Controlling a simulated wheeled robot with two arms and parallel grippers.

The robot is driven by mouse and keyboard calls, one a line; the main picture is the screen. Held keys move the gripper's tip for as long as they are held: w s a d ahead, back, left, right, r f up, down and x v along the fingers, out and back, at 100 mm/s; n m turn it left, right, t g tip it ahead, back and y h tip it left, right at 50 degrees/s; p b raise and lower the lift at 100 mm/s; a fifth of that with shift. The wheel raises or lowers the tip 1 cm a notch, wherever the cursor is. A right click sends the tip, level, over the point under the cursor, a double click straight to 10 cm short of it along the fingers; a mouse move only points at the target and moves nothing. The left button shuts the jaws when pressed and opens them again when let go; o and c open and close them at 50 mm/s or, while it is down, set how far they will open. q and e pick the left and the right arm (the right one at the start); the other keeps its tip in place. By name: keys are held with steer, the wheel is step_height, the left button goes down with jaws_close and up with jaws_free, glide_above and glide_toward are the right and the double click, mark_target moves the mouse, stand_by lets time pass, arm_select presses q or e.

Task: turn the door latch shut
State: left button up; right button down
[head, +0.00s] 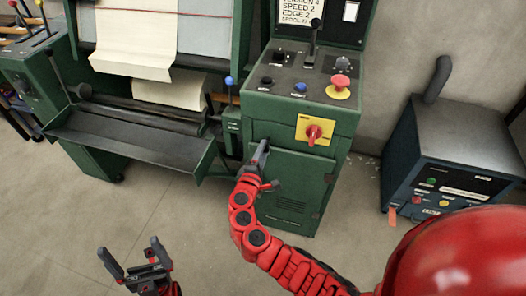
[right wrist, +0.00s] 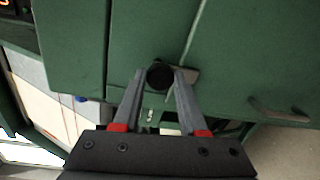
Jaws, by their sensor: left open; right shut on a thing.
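The green cabinet door (head: 297,183) is on the front of the control cabinet, below a yellow plate with a red rotary switch. My right gripper (head: 261,155) is at the upper left edge of this door. In the right wrist view its two fingers (right wrist: 160,84) are shut on the dark round door latch (right wrist: 160,76), one finger on each side. In the head view the gripper hides most of the latch, so its turn angle is unclear. My left gripper (head: 130,250) is open and empty, low above the floor, away from the door.
The control panel (head: 280,90) with a red mushroom button (head: 340,82) and a lever is above the door. A machine with a dark tray (head: 130,135) stands left. A dark blue unit (head: 450,150) stands right.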

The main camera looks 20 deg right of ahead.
steer(key=shift+c, duration=2.4)
jaws_free()
steer(key=b+v, duration=0.2)
steer(key=v, duration=1.5)
steer(key=shift+s, duration=0.2)
steer(key=shift+a, duration=0.1)
